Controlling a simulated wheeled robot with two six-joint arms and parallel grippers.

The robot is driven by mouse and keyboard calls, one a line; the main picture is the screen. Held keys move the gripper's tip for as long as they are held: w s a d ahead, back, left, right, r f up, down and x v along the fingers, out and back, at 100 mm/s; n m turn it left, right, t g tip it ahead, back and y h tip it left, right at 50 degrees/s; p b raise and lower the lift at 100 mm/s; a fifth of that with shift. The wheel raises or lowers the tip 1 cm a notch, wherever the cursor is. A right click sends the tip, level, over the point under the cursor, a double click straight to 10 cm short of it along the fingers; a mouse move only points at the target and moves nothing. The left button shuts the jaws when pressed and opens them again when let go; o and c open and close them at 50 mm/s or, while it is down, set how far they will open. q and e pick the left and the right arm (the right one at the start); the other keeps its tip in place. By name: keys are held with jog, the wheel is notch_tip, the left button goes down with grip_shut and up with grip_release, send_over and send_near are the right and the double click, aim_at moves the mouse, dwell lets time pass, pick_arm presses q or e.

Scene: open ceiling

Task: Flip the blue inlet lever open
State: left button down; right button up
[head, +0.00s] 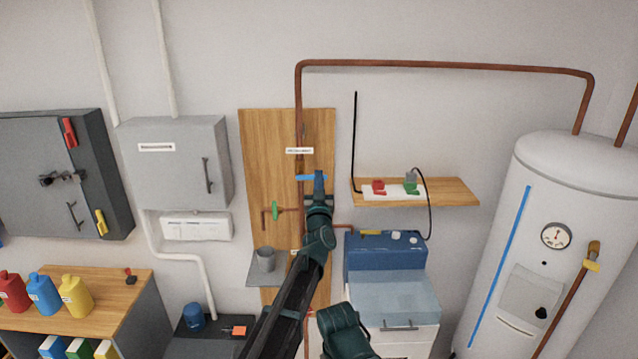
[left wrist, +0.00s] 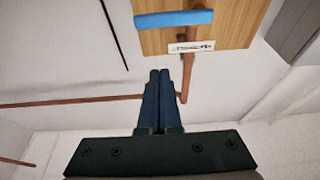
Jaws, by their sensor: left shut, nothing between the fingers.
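The blue inlet lever (head: 303,177) sits on the vertical copper pipe in front of the wooden wall panel. Its bar lies crosswise to the pipe. My left gripper (head: 318,177) is shut and empty, and its fingers overlap the lever's right part in the head view, hiding some of it. In the left wrist view the blue lever (left wrist: 173,19) shows beyond the shut fingers (left wrist: 160,74), with a clear gap in the picture. My right gripper is in neither view.
The wooden panel (head: 265,150) also bears a green lever (head: 274,211) on a side pipe. A white label (head: 299,151) is above the blue lever. A shelf (head: 450,191) with red and green items juts out at right. A white tank (head: 585,230) stands far right.

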aim_at(312, 176)
pick_arm(q)
jog(key=w+b, duration=0.1)
jog(key=w+f, duration=0.1)
jog(key=w, duration=0.1)
jog(key=w+f+b, duration=0.1)
jog(key=w, duration=0.1)
jog(key=shift+w+f+b, duration=0.1)
jog(key=shift+w+b, duration=0.05)
jog(key=shift+b, duration=0.2)
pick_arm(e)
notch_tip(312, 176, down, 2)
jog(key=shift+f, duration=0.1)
